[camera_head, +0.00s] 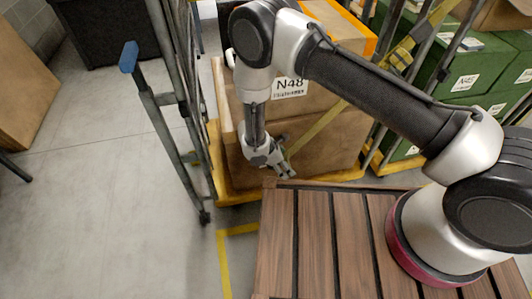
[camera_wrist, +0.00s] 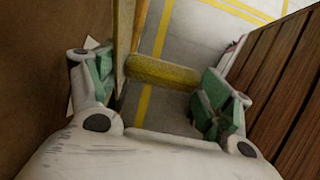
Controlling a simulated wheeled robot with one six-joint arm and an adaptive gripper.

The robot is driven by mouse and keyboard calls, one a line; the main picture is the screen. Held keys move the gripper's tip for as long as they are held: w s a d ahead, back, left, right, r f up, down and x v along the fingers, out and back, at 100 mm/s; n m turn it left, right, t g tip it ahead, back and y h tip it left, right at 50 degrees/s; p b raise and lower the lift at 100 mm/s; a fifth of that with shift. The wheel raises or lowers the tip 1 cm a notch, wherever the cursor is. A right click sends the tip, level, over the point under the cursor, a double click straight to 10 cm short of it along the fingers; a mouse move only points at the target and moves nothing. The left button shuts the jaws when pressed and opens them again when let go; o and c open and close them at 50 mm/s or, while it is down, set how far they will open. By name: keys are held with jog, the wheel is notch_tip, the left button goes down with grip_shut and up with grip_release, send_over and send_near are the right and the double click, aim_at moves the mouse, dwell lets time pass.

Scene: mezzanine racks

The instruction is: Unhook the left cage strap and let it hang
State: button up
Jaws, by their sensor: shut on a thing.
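The left cage strap (camera_head: 322,122) is a yellow band running from the upper right down across the front of a brown box. Its lower end is at my gripper (camera_head: 277,168), low in front of the box. In the wrist view my gripper (camera_wrist: 160,82) has green-padded fingers on both sides of a yellow bar-like end piece (camera_wrist: 178,71), and is shut on it. A narrow tan band (camera_wrist: 124,40) runs upward beside it. I cannot tell whether the end is still on a hook; any hook point is hidden.
The left cage has grey posts (camera_head: 167,105), a blue-capped bar (camera_head: 128,57) and boxes labelled N48 (camera_head: 290,87). Green crates (camera_head: 465,62) fill the right cage. My slatted wooden deck (camera_head: 315,245) is close below the gripper. Grey floor (camera_head: 95,190) lies open at left.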

jog(key=w+d+f+h, duration=0.1)
jog(key=w+d+f, duration=0.1)
jog(key=d+f, duration=0.3)
jog(key=w+d+f+h, duration=0.1)
jog(key=d+f, duration=0.5)
jog(key=d, duration=0.6)
jog(key=shift+w+h, duration=0.4)
jog(key=shift+w, duration=0.1)
jog(key=shift+t, duration=0.3)
jog(key=w+d+f, duration=0.2)
jog(key=d, duration=0.4)
jog(key=w+d+f, duration=0.2)
jog(key=d, duration=0.4)
jog(key=w+d+f, duration=0.2)
jog(key=d, duration=0.4)
jog(key=shift+d+f, duration=0.1)
jog(key=shift+d, duration=0.2)
jog(key=shift+w+d+f, duration=0.15)
jog(key=shift+w+d, duration=0.1)
jog(key=shift+d, duration=0.55)
jog(key=o, duration=1.3)
jog(key=shift+w, duration=0.1)
